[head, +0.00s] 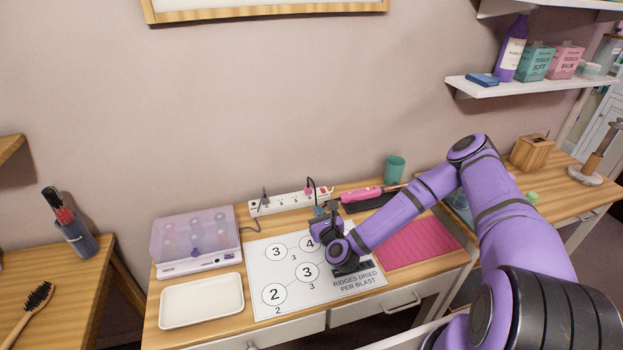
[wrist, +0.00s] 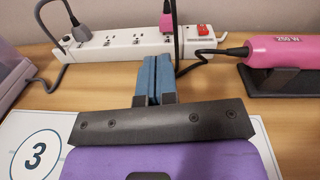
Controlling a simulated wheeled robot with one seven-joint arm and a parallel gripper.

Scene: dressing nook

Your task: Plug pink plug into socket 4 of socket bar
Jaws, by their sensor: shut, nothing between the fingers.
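The white socket bar (head: 286,202) lies along the back of the desk; it also shows in the wrist view (wrist: 118,45). The pink plug (wrist: 167,29) stands upright at the bar's right-hand socket, beside the red switch, with a dark cable rising from it. It also shows in the head view (head: 309,186).
A grey plug (wrist: 80,31) stands at the bar's left end. A pink hot tool (head: 361,194) rests on a dark stand to the right. A clear-lidded case (head: 165,250), white tray (head: 201,301), numbered sheet (head: 262,310) and pink mat (head: 418,243) cover much of the desk.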

